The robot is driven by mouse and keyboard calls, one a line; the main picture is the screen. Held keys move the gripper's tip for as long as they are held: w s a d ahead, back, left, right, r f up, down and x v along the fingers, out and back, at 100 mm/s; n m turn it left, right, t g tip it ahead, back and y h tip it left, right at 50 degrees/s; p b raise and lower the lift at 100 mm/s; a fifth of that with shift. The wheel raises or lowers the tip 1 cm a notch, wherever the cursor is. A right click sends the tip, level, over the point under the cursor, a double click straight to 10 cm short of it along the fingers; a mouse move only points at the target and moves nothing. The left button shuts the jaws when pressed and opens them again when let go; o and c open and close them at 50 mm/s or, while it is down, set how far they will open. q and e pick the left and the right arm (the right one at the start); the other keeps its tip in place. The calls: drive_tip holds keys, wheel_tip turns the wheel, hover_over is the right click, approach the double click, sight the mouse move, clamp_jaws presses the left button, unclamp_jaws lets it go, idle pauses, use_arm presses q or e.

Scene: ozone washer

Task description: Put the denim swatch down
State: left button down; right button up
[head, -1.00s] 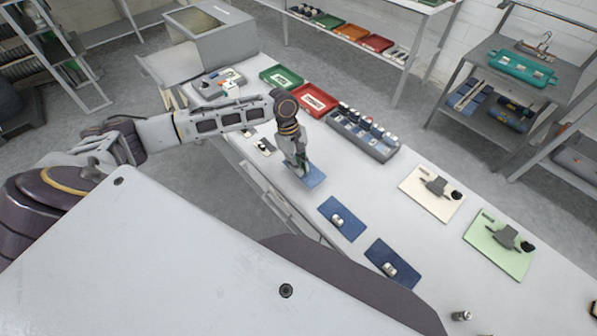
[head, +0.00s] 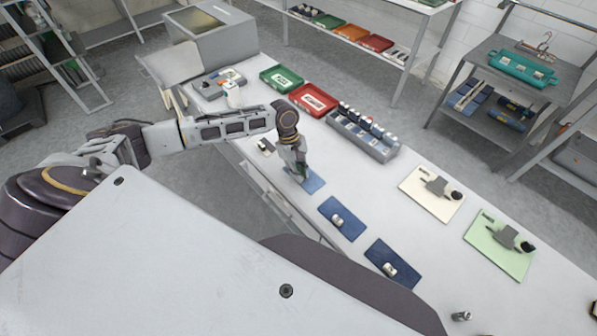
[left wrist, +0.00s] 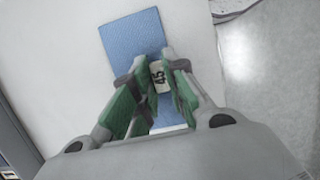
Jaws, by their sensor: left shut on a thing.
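The denim swatch (head: 314,182) is a light blue rectangle at the left front of the white table. In the left wrist view the swatch (left wrist: 133,38) looks flat against the white surface, with a small pale tag marked "45" (left wrist: 158,76) between the fingers. My left gripper (head: 301,178) is over the swatch, with its green-padded fingers (left wrist: 157,92) shut on the tagged part. The fingers and wrist hide the near part of the swatch. Whether it touches the table everywhere is hard to tell. My right gripper is not in view.
Two darker blue swatches with small metal weights (head: 342,218) (head: 392,263) lie to the right. Green (head: 281,79) and red (head: 313,99) trays and a grey bottle rack (head: 362,136) stand behind. Cream (head: 431,194) and green (head: 499,245) boards lie farther right.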

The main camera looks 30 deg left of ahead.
use_arm(q)
drive_tip(key=c, duration=1.4)
unclamp_jaws()
drive_tip(key=shift+c, duration=0.2)
drive_tip(key=v, duration=1.2)
